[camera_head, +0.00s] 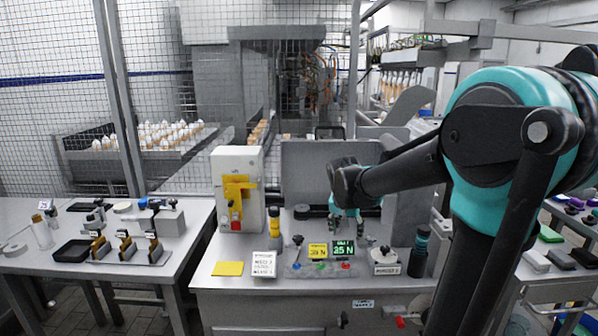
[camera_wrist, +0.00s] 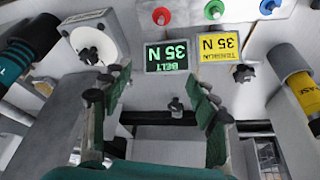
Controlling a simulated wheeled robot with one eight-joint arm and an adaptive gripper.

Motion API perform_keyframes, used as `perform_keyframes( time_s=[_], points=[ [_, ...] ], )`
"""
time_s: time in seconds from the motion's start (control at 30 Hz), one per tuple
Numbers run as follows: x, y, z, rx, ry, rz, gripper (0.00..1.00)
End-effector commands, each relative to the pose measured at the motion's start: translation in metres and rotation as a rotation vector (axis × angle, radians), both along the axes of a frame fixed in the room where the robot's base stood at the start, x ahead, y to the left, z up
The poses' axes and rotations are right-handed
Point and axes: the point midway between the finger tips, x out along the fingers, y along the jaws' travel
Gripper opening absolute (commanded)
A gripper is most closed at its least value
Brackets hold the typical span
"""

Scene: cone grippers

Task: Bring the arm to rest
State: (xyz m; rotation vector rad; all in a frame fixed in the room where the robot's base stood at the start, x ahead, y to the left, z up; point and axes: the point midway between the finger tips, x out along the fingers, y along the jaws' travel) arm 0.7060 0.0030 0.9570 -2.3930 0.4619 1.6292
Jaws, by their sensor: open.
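My teal and black arm reaches in from the right in the head view, bent at the elbow. My gripper (camera_head: 347,222) points down over the back of the workbench (camera_head: 225,295), behind the small displays. In the wrist view my gripper (camera_wrist: 160,90) has its two green-padded fingers well apart, with nothing between them. The green "BELT 35 N" display (camera_wrist: 167,57) and the yellow "TENSION 35 N" display (camera_wrist: 211,47) appear upside down beyond the fingertips. I cannot tell the exact gap between the fingertips and the bench.
A white control box (camera_head: 221,180) with a yellow and red switch stands left of my gripper. A dark teal bottle (camera_head: 419,250) and a white knob unit (camera_head: 384,262) stand to the right. A grey panel (camera_head: 310,170) rises behind. A yellow pad (camera_head: 228,268) lies front left.

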Motion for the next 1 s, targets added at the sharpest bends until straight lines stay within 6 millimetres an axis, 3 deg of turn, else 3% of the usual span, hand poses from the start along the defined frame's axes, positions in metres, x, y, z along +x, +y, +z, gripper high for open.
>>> perform_keyframes(
  time_s=[0.27,0.6,0.73,1.0],
  points=[
    [-0.065,-0.023,-0.036,0.005,0.015,0.108,0.6],
    [-0.19,-0.044,-0.111,0.009,0.011,0.323,0.6],
    [-0.212,-0.044,-0.125,0.008,0.006,0.366,0.6],
    [-0.217,-0.044,-0.128,0.007,0.004,0.379,0.6]
  ],
)
